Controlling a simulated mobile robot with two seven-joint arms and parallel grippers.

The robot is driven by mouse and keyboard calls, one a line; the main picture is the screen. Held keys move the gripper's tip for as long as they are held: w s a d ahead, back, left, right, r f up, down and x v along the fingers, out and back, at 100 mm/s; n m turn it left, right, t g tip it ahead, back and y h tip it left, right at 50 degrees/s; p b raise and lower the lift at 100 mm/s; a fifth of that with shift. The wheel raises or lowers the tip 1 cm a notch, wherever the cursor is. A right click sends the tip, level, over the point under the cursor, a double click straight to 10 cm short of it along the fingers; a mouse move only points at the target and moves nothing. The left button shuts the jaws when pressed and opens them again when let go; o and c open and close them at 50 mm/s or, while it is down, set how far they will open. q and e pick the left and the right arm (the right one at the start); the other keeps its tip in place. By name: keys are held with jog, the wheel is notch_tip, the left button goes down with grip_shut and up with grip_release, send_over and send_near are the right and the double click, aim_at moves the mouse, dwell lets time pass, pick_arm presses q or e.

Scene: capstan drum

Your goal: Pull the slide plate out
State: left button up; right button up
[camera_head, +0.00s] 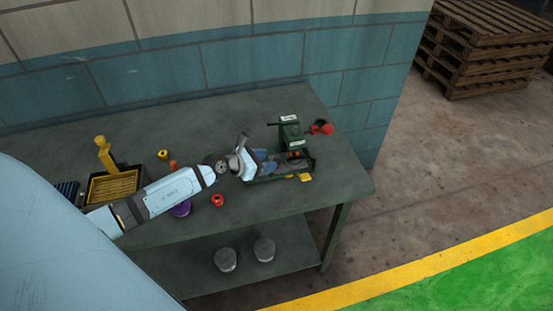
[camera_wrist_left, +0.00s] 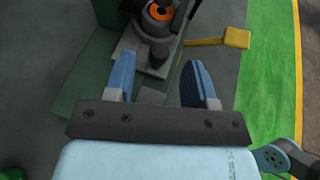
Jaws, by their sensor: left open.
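The green device (camera_head: 291,134) stands near the right end of the workbench, with a low green base and an upright block. In the left wrist view, a grey plate (camera_wrist_left: 128,44), which looks like the slide plate, lies in it beside an orange ring (camera_wrist_left: 160,12). A dark round knob (camera_wrist_left: 158,52) stands up from the plate. My left gripper (camera_head: 268,163) is over the left end of the device. In the wrist view its blue fingers (camera_wrist_left: 160,76) are open, one to each side of the knob. Contact cannot be told. My right gripper is not in view.
A yellow lever (camera_wrist_left: 236,38) sticks out from the device, and a red part (camera_head: 322,128) is behind it. A yellow tray (camera_head: 112,186), a purple part (camera_head: 181,209) and a red ring (camera_head: 217,200) are on the bench (camera_head: 345,190). The bench's right end is clear.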

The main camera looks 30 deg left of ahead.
pick_arm(q)
jog(key=shift+x, duration=2.1)
jog(key=shift+c, duration=0.4)
grip_shut()
jog(key=shift+s+a+f, duration=0.15)
jog(key=shift+s+a, duration=0.1)
jog(key=s+a+b, duration=0.1)
jog(key=s+a, duration=0.1)
jog(key=s, duration=0.1)
jog(key=s+a+b, duration=0.1)
jog(key=s+a, duration=0.2)
jog(key=shift+s+a+b, duration=0.2)
jog(key=shift+s+b, duration=0.05)
jog(key=shift+b, duration=0.15)
